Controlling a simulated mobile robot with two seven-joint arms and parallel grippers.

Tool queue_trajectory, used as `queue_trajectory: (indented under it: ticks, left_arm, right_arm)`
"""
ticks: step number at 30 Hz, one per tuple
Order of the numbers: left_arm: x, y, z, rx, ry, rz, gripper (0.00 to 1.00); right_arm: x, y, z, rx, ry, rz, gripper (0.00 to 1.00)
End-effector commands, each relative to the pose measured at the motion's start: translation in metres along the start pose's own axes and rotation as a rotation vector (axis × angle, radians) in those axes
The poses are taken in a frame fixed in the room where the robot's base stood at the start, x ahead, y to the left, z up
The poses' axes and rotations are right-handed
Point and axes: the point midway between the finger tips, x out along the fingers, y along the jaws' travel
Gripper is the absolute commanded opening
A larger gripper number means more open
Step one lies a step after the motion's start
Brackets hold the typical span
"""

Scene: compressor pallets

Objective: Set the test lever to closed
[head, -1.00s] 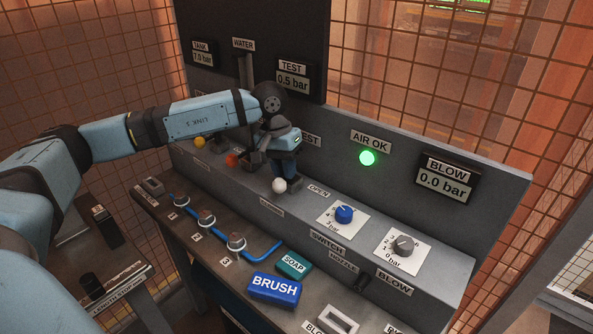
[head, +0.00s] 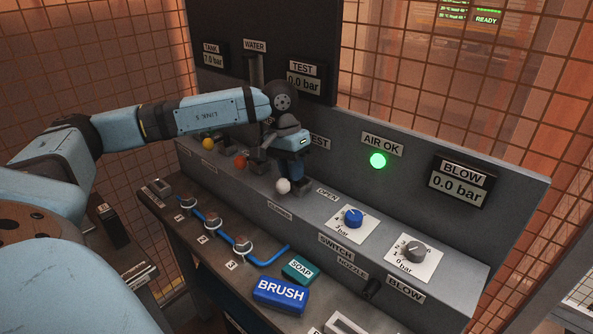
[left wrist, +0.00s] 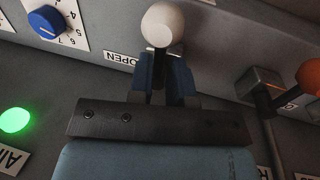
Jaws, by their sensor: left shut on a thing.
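The test lever has a white ball knob (head: 283,186). It stands on the grey panel ledge, left of the OPEN label (head: 327,195) and under the TEST label. My left gripper (head: 292,179) is over the lever, its fingers on either side of it. In the left wrist view the white knob (left wrist: 163,25) sticks out beyond the blue fingers (left wrist: 168,75), which are shut on the lever's stem. The OPEN label (left wrist: 122,59) shows beside it. The TEST gauge (head: 303,84) reads 0.0 bar. The lever's base is partly hidden by the gripper. My right gripper is not in view.
An orange-knobbed lever (head: 240,161) and a yellow-knobbed lever (head: 208,143) stand to the left. A blue dial (head: 352,217) and a grey dial (head: 413,250) are to the right. The AIR OK light (head: 378,160) glows green. BRUSH (head: 280,294) and SOAP (head: 299,270) blocks lie in front.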

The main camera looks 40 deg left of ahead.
Motion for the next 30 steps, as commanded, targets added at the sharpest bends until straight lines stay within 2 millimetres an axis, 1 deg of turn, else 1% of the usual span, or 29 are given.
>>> queue_trajectory:
  ticks: [1, 27, 28, 30]
  left_arm:
    - [-0.0054, -0.0029, -0.0029, -0.004, 0.016, -0.001, 0.00]
    - [-0.0072, -0.0055, -0.0015, 0.000, 0.018, -0.001, 0.00]
    - [-0.0072, -0.0055, -0.0015, 0.000, 0.018, -0.001, 0.23]
    - [-0.0063, -0.0054, -0.0009, 0.000, 0.016, -0.001, 0.37]
  right_arm:
    - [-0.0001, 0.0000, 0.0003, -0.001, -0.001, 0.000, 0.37]
    - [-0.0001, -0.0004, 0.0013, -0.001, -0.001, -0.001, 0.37]
    - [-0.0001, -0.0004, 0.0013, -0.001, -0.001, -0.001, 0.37]
    - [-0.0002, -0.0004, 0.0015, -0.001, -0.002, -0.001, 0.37]
